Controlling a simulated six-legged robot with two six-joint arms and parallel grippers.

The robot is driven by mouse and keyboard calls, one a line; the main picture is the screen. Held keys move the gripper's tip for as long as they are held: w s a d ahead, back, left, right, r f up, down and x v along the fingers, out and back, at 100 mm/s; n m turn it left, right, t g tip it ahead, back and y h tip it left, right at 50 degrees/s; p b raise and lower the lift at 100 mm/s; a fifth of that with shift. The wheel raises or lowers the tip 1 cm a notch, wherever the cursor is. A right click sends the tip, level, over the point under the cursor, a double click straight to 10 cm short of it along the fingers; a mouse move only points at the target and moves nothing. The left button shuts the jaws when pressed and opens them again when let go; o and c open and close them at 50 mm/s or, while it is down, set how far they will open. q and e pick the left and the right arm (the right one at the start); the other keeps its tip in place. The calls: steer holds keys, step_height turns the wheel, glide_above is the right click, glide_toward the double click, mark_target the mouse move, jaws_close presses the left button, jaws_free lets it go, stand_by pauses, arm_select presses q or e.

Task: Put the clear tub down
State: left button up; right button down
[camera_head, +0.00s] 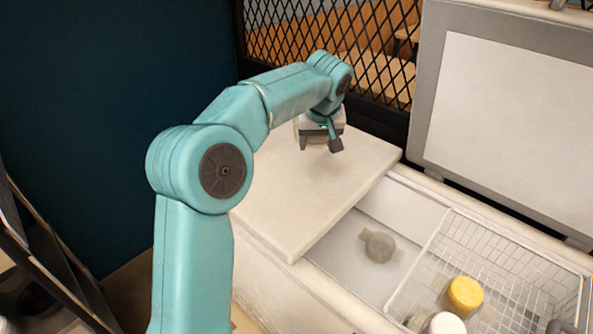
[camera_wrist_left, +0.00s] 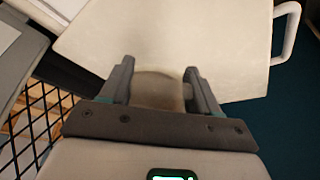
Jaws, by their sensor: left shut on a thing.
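My left gripper (camera_head: 321,143) is over the far part of a closed white freezer lid (camera_head: 290,215). In the left wrist view its two dark fingers (camera_wrist_left: 158,92) are shut on the clear tub (camera_wrist_left: 158,88), which looks see-through and brownish between them. In the head view the tub is mostly hidden behind the gripper and wrist. I cannot tell whether its base touches the lid or hangs a little above it. My right gripper is not in view.
Right of the lid the chest is open, with a grey round item (camera_head: 379,246) on its floor. A wire basket (camera_head: 437,236) holds a yellow-capped jar (camera_head: 465,294) and a white-topped one (camera_head: 446,324). A raised lid (camera_head: 515,110) and black mesh (camera_head: 372,50) stand behind. The near lid is clear.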

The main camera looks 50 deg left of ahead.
arm_select(q)
step_height(320, 180, down, 17)
steer(key=shift+f, duration=0.2)
steer(key=o, duration=1.1)
steer(key=shift+c, duration=0.2)
steer(key=b+v, duration=0.1)
steer(key=v, duration=1.1)
